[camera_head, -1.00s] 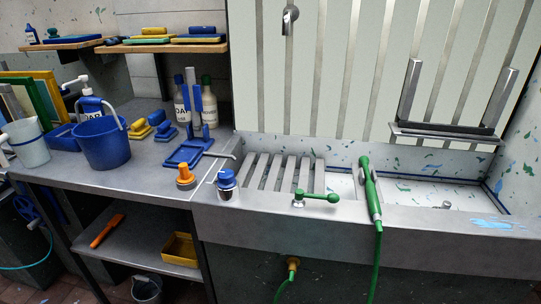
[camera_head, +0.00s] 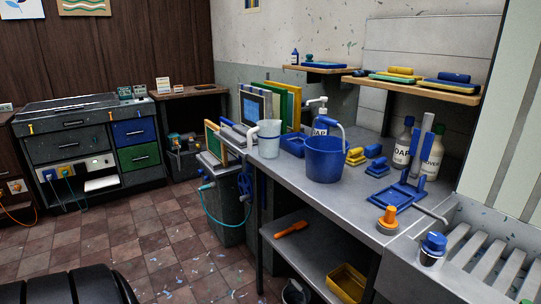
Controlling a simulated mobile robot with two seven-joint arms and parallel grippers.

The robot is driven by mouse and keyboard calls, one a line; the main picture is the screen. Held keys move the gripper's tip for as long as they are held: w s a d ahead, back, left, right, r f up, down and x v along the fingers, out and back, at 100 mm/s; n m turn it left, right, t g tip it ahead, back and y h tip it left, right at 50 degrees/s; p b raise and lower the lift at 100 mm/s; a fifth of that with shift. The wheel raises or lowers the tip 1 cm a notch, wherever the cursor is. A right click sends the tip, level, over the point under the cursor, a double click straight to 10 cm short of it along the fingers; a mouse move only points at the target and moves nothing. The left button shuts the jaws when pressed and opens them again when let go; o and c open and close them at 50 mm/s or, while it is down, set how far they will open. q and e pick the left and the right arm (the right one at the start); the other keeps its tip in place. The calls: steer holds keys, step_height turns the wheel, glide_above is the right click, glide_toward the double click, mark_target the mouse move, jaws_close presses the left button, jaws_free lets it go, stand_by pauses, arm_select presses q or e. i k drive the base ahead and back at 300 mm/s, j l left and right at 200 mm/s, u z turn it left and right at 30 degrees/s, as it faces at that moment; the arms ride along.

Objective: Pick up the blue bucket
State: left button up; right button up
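The blue bucket (camera_head: 326,162) stands upright on the grey metal counter (camera_head: 345,205), right of centre in the head view. Its handle, with a pale grip, rises at the rim. The inside of the bucket is mostly hidden. Neither of my grippers is in view, and nothing is holding the bucket.
An orange-topped item (camera_head: 388,220) stands near the front edge. Tiled floor (camera_head: 170,235) is open at left.

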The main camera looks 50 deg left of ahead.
mark_target(326, 157)
steer(key=u, duration=1.2)
